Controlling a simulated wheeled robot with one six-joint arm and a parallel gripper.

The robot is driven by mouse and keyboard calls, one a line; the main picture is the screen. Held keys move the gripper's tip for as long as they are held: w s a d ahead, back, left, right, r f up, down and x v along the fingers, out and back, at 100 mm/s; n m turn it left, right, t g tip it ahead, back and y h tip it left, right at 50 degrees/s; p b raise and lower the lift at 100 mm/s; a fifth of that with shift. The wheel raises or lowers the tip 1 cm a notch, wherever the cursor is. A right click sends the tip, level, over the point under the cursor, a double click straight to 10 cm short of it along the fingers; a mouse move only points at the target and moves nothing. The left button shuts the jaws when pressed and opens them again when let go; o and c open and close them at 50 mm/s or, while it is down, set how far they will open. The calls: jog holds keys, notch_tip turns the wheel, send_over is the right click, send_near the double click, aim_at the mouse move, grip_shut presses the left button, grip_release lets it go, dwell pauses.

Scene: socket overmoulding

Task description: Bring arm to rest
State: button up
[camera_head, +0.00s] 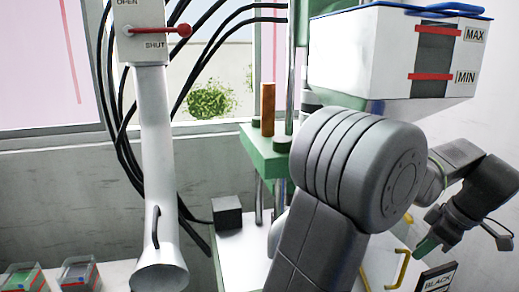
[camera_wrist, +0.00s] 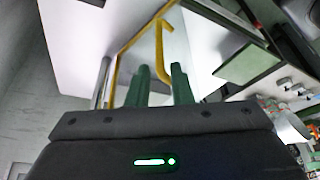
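My arm crosses the right half of the head view, its grey elbow large in front. My gripper (camera_head: 428,244) hangs at the right, with green fingertips pointing down and left. In the wrist view my gripper (camera_wrist: 161,72) shows two green fingers standing apart with a gap between them. It is open, and I see nothing held in it. A yellow handle (camera_wrist: 160,45) shows beyond the fingers. In the head view a yellow handle (camera_head: 402,268) is just below and left of the fingertips, seemingly apart from them.
A white hopper (camera_head: 360,50) marked MAX and MIN stands above my elbow. A green plate (camera_head: 262,148) carries an orange-brown cylinder (camera_head: 268,108). A white pipe (camera_head: 153,170) with a red lever (camera_head: 170,29) stands left. A BLACK sign (camera_head: 437,278) is below my gripper. Trays (camera_head: 78,273) lie bottom left.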

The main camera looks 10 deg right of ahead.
send_over(398, 284)
jog(key=f, duration=0.6)
jog(key=shift+w+d+f, duration=0.2)
jog(key=shift+f, duration=0.15)
jog(key=shift+a, duration=0.1)
jog(key=shift+r, duration=0.1)
